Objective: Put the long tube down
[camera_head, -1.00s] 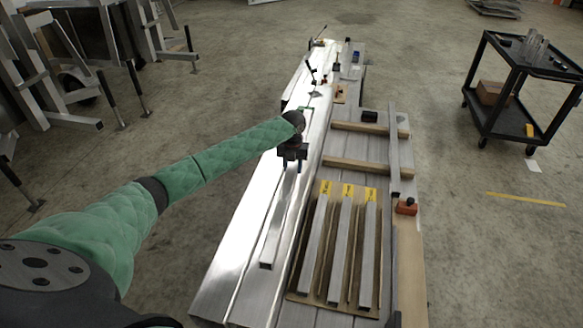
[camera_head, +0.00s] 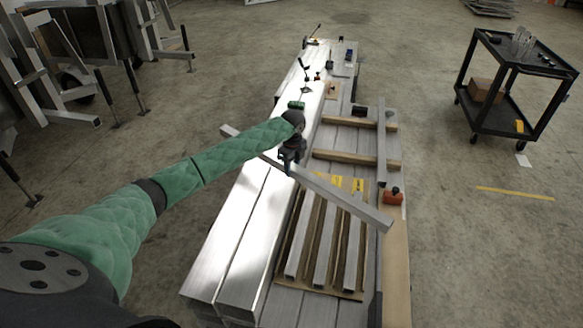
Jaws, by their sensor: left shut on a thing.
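My left gripper (camera_head: 289,168) is shut on a long grey square tube (camera_head: 345,200) near the middle of its length. The tube lies slantwise in the picture, from upper left behind my arm to lower right. Its near right end passes over the right part of the bench and the labelled tubes. My arm hides part of its left half. I cannot tell how high it is above the things below. My right gripper is not in view.
Three shorter tubes (camera_head: 326,245) lie on a board with yellow labels. Two wooden battens (camera_head: 357,160) carry another tube (camera_head: 381,140). An orange and black tool (camera_head: 393,196) sits at the right edge. Bright aluminium beams (camera_head: 240,240) run along the left. A black cart (camera_head: 515,90) stands apart.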

